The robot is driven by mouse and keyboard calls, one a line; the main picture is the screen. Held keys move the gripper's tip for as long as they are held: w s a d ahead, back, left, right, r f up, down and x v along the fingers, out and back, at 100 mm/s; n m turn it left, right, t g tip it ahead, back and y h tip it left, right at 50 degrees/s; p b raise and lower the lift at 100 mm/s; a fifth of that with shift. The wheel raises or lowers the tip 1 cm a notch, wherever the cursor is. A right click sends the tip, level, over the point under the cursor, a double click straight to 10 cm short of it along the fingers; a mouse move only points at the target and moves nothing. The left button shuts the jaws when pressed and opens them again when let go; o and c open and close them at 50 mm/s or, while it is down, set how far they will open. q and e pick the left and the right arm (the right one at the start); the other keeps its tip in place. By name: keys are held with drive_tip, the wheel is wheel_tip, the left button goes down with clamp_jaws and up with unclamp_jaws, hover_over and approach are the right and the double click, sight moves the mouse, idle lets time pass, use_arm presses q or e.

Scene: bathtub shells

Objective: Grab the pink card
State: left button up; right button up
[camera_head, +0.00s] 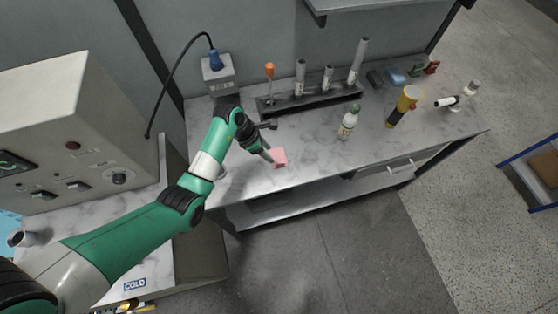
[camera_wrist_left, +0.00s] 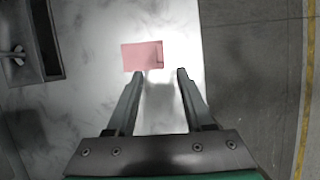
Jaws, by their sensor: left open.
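The pink card (camera_head: 279,158) lies on the marble-look worktop near its front edge. In the left wrist view the pink card (camera_wrist_left: 142,56) lies just beyond the fingertips, nearer the left finger. My left gripper (camera_head: 270,142) is above and beside the card. In the left wrist view my left gripper (camera_wrist_left: 160,73) is open with nothing between its fingers. The right gripper is in neither view.
A dark rack (camera_head: 310,97) with several upright tools stands behind the card. A white bottle (camera_head: 348,122) and a yellow-black torch (camera_head: 403,106) stand to the right. A grey socket box (camera_head: 218,72) is behind my arm. The worktop between card and bottle is clear.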

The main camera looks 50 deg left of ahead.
sight(280, 162)
use_arm(q)
drive_tip(key=b+x, duration=0.1)
drive_tip(key=x, duration=0.3)
drive_tip(key=shift+w+d+f, duration=0.1)
drive_tip(key=shift+f, duration=0.1)
drive_tip(key=b+x, duration=0.3)
drive_tip(key=x, duration=0.2)
drive_tip(key=shift+f, duration=0.1)
drive_tip(key=shift+w, duration=0.1)
drive_tip(key=shift+c, duration=0.3)
clamp_jaws()
